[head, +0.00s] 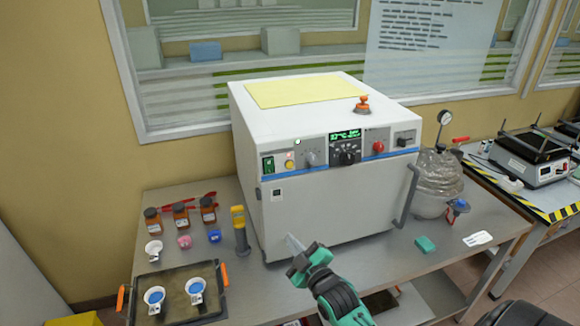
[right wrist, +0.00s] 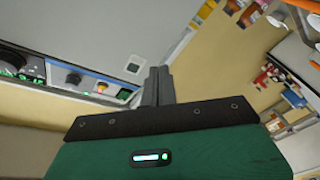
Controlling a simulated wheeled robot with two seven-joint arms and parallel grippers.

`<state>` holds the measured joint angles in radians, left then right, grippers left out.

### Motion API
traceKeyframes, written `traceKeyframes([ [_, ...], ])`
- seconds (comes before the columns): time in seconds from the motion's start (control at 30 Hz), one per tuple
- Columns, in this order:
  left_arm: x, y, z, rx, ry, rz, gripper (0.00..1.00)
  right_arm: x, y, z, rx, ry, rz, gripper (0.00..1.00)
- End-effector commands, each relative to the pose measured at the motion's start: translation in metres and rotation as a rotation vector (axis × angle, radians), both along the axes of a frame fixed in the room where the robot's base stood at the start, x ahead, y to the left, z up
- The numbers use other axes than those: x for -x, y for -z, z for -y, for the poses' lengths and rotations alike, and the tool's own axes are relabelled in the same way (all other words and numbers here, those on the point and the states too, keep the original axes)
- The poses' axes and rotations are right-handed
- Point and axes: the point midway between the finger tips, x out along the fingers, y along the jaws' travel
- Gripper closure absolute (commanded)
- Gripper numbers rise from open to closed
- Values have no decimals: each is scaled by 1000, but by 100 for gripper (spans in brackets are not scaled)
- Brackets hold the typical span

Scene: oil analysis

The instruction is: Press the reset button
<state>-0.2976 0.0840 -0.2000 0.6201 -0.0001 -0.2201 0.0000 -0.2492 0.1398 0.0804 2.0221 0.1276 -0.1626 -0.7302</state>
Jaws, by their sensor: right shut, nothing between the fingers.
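The white machine (head: 330,215) stands on the metal bench, with a control panel along the top of its front. A small round yellow button (head: 289,165) sits near the panel's left end, beside a green switch (head: 268,165). The button also shows in the right wrist view (right wrist: 101,87), left of the fingertips. No label is readable to name it as reset. My right gripper (head: 294,243) is shut and empty, in front of the machine's lower front and below the button, apart from it. The wrist view shows its fingers together (right wrist: 159,84). My left gripper is out of view.
A dark tray (head: 180,276) with small dishes, brown bottles (head: 181,214) and a yellow-topped cylinder (head: 240,229) stand left of the machine. The door handle (head: 407,195) sticks out at right, near a wrapped glass vessel (head: 436,180). Space before the panel looks clear.

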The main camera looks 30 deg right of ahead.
Motion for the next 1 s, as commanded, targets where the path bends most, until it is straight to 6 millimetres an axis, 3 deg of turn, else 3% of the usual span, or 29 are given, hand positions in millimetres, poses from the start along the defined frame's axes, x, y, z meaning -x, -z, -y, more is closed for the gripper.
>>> traceKeyframes([
  [0.03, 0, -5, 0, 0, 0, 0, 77, -2, -28, 5, 34, 9, 71, 100],
  [0.2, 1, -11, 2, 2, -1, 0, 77, 1, -103, 20, 151, 54, 292, 100],
  [0.4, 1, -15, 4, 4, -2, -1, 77, 11, -157, 31, 242, 106, 461, 100],
  [0.6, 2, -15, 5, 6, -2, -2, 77, 16, -174, 34, 273, 127, 515, 100],
  [1.0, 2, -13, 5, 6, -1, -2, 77, 13, -173, 35, 273, 127, 515, 100],
])
